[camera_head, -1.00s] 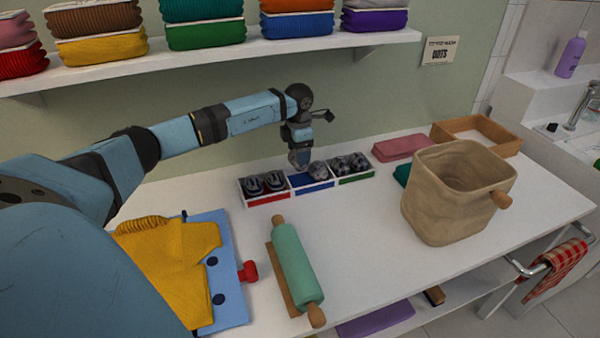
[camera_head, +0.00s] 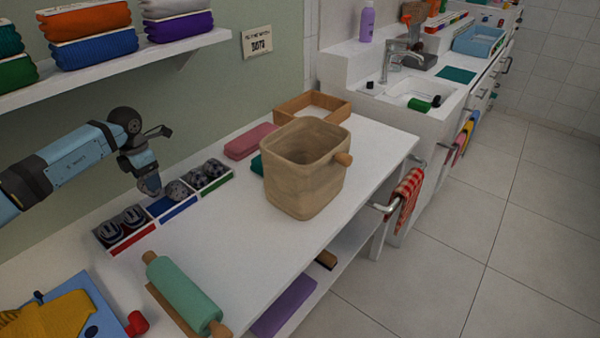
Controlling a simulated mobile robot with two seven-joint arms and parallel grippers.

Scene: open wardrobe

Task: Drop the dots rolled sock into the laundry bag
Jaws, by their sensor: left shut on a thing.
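My left gripper (camera_head: 149,181) points down over the left part of the blue-fronted middle compartment of a white sock tray (camera_head: 150,220). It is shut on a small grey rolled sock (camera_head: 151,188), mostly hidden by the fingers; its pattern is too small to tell. Another grey rolled sock (camera_head: 178,191) lies beside it in that compartment. The laundry bag (camera_head: 303,185), tan and open-topped with a wooden handle, stands upright on the counter to the right of the tray. My right gripper is not in view.
Dark rolled socks fill the red-fronted (camera_head: 123,224) and green-fronted (camera_head: 207,174) compartments. A pink folded cloth (camera_head: 250,141) and a wooden tray (camera_head: 333,105) lie behind the bag. A green rolling pin (camera_head: 184,294) lies in front. A shelf of folded clothes (camera_head: 190,52) hangs above. A wall sign (camera_head: 257,41) reads "DOTS".

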